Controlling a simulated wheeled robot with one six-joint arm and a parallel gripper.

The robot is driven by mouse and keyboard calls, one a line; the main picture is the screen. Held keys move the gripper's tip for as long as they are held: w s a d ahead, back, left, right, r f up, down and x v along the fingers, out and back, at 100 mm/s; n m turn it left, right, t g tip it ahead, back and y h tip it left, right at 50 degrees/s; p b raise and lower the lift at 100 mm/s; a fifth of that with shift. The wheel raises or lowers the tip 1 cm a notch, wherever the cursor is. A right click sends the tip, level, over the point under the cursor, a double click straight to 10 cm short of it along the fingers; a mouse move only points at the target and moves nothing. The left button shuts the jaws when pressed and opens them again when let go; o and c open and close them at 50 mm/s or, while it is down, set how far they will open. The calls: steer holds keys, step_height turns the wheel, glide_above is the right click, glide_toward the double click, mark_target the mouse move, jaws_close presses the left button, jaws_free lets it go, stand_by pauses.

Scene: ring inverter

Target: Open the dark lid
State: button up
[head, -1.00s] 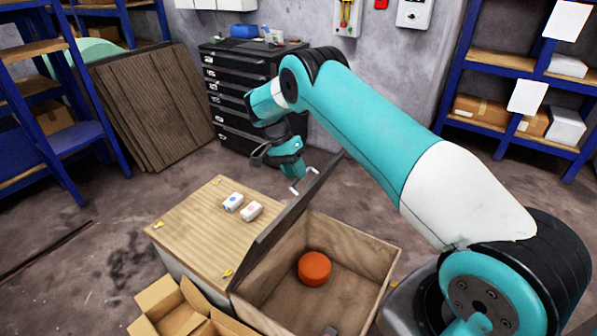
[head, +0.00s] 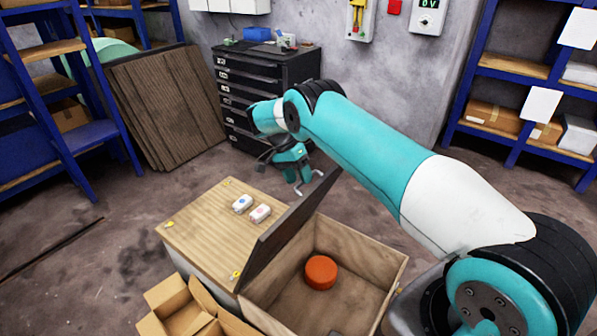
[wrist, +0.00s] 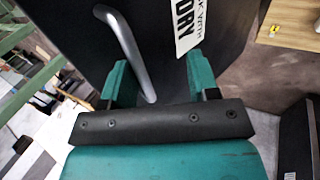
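My gripper (head: 300,183) is beside that face at the handle. In the wrist view my gripper's fingers (wrist: 160,85) are wide apart, with the handle between them, closer to the left finger.
An orange-red round object (head: 321,272) lies in the wooden box (head: 385,285). Left of it is a wooden-topped cabinet (head: 205,220) with two small white blocks. An open cardboard box (head: 175,305) stands in front. A black drawer unit (head: 265,75) is behind; floor at left is mostly clear.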

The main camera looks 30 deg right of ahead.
steer(key=shift+w, duration=0.1)
stand_by(0.5)
step_height(320, 180, up, 20)
steer(key=p, duration=1.8)
steer(key=shift+f, duration=0.1)
